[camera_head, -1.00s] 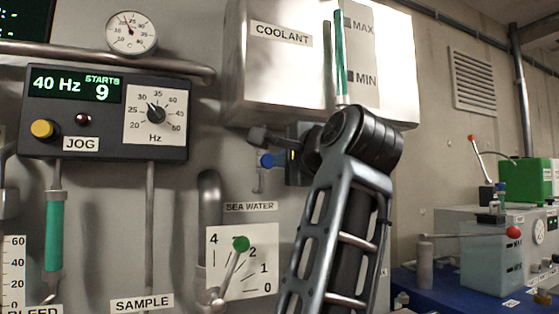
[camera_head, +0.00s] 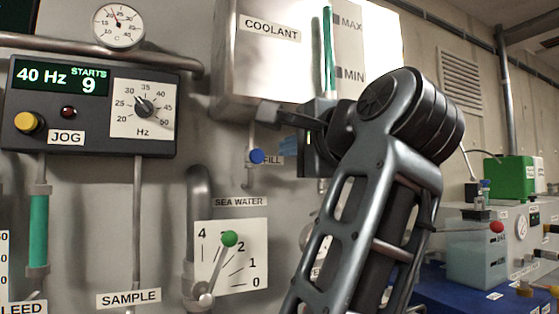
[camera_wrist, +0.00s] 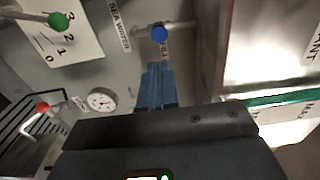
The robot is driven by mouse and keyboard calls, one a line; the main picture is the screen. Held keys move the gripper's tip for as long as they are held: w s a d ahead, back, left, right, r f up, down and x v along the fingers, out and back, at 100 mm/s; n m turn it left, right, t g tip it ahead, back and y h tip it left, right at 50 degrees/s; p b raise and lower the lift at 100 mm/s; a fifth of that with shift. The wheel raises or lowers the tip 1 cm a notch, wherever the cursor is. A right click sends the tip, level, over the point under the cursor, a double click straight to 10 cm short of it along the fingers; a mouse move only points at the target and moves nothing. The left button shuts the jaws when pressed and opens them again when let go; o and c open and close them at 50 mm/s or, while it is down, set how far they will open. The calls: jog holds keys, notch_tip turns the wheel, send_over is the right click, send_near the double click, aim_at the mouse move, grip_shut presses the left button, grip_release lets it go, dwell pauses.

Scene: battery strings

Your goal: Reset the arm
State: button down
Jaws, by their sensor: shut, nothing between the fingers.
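My gripper (camera_wrist: 155,70) shows in the wrist view with its blue fingers together and nothing between them. In the head view the gripper (camera_head: 289,147) is partly hidden behind my arm's dark joint. It is just right of the blue FILL knob (camera_head: 257,156), below the coolant tank (camera_head: 280,75). In the wrist view the blue knob (camera_wrist: 159,34) lies beyond the fingertips, with a visible gap. My arm rises from the bottom of the head view, bent at the large black joint.
The sea water lever's green knob (camera_head: 229,239) stands near 3 on its scale, left of my arm. The JOG panel (camera_head: 90,108) reads 40 Hz, STARTS 9.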

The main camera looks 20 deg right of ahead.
notch_tip(320, 180, down, 27)
jog(key=s+d+n+h, duration=0.2)
jog(key=s+n, duration=0.1)
jog(key=n, duration=0.6)
jog(key=s+f+n+g, duration=0.1)
jog(key=s+f+n, duration=0.2)
jog(key=s+f, duration=0.55)
jog(key=s+f+n+g+y, duration=0.15)
jog(key=s+f+n, duration=0.25)
jog(key=s+f, duration=0.8)
jog(key=s+a+n, duration=0.2)
jog(key=s, duration=1.7)
jog(key=shift+a+r+g+p, duration=0.3)
jog(key=shift+a+g, duration=0.05)
